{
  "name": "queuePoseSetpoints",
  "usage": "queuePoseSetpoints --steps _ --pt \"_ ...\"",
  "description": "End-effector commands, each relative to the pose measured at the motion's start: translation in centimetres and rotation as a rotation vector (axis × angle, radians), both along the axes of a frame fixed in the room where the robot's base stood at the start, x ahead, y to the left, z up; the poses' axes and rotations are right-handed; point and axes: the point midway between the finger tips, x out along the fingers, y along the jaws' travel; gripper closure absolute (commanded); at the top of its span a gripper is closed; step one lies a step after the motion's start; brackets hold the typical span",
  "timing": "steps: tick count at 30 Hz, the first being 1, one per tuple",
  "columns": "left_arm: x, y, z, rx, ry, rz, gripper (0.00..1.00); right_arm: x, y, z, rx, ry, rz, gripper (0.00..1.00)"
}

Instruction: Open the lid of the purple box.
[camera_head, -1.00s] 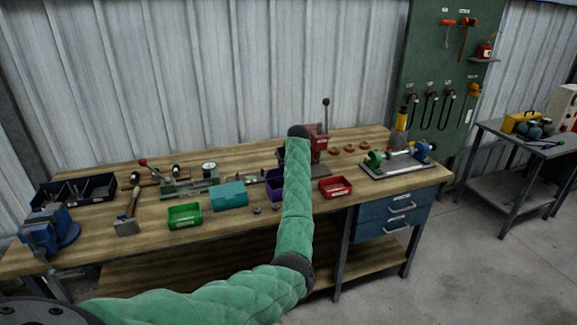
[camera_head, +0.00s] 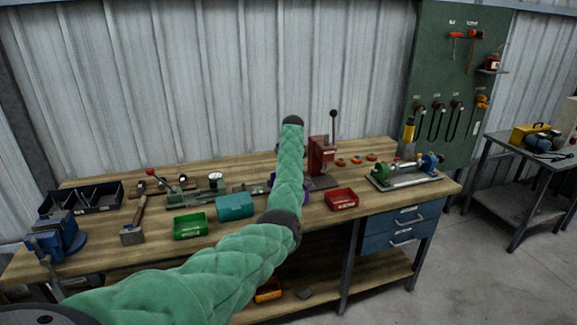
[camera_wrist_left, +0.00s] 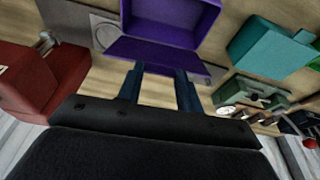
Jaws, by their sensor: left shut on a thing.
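The purple box (camera_wrist_left: 178,14) shows at the top of the left wrist view, with its hollow inside visible. Its purple lid (camera_wrist_left: 150,50) is swung away from the opening toward my left gripper (camera_wrist_left: 160,74). The gripper's two dark blue fingers reach the lid's edge and are shut on it; the exact contact is hard to see. My right gripper is in neither view.
A teal box (camera_head: 235,207) and a green bin (camera_head: 190,226) stand left of the purple box on the bench. A red press (camera_head: 320,160) and a red bin (camera_head: 341,199) are to its right. The corrugated wall is close behind the bench.

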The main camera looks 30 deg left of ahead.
Motion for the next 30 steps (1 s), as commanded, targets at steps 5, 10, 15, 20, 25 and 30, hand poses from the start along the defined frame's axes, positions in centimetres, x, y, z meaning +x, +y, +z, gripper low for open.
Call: queuePoseSetpoints --steps 5,10,15,20,25,30 --pt "0.01 0.06 0.13 0.001 -0.001 0.001 1.0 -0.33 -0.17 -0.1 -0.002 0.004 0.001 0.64" --pt "0.0 0.07 0.12 0.001 -0.001 0.001 1.0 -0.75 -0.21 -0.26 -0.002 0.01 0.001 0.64" --pt "0.0 0.07 0.12 0.001 -0.001 0.001 1.0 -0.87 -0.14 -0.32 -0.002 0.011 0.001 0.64" --pt "0.01 0.08 0.13 0.002 -0.002 0.001 1.0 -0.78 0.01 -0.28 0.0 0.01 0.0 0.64" --pt "0.01 0.08 0.13 0.002 -0.002 0.001 1.0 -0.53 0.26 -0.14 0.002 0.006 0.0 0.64" --pt "0.0 0.08 0.13 0.002 -0.002 0.001 0.6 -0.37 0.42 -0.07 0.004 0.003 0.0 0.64"
